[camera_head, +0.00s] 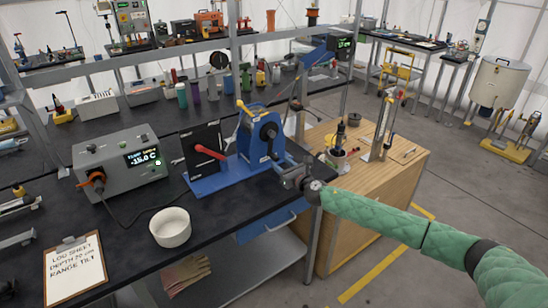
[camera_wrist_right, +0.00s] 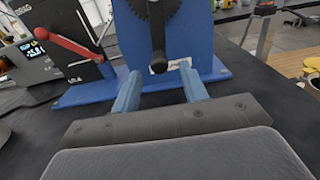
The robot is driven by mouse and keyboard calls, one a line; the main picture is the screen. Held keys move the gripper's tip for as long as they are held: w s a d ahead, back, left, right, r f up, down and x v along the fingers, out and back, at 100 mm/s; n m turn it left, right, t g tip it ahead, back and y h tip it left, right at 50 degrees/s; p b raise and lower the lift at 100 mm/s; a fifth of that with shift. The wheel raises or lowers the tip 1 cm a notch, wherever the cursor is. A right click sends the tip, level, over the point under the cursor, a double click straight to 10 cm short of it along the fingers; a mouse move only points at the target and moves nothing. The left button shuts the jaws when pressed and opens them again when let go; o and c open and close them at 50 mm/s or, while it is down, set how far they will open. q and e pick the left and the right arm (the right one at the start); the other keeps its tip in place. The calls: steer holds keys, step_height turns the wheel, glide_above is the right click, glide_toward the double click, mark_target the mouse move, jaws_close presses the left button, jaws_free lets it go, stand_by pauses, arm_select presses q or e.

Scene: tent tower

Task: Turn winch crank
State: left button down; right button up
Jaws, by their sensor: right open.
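The blue winch (camera_head: 250,112) stands on a blue base plate on the dark bench. Its black crank (camera_head: 268,133) is on the side facing my right arm. In the right wrist view the crank's dark grip (camera_wrist_right: 157,60) hangs down, lined up with the gap between my fingers. My right gripper (camera_head: 284,169) is open and empty, low in front of the winch; its two blue fingers also show in the wrist view (camera_wrist_right: 159,82). The fingers are not closed on the grip. How far the grip lies beyond the fingertips is hard to tell. My left gripper is not in view.
A black panel with a red lever (camera_head: 210,152) shares the base plate, left of the crank. A grey display box (camera_head: 122,165), a white bowl (camera_head: 170,227) and a clipboard (camera_head: 75,268) lie further left. A wooden cabinet (camera_head: 375,185) stands to the right.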

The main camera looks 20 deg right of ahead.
mark_target(274, 160)
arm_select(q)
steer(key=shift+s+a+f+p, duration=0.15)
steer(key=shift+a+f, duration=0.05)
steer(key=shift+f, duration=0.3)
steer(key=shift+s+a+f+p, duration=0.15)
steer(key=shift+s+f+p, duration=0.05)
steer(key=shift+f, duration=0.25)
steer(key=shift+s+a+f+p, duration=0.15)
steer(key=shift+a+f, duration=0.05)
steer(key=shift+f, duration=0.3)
arm_select(e)
steer(key=shift+x, duration=2.7)
steer(key=shift+c, duration=0.3)
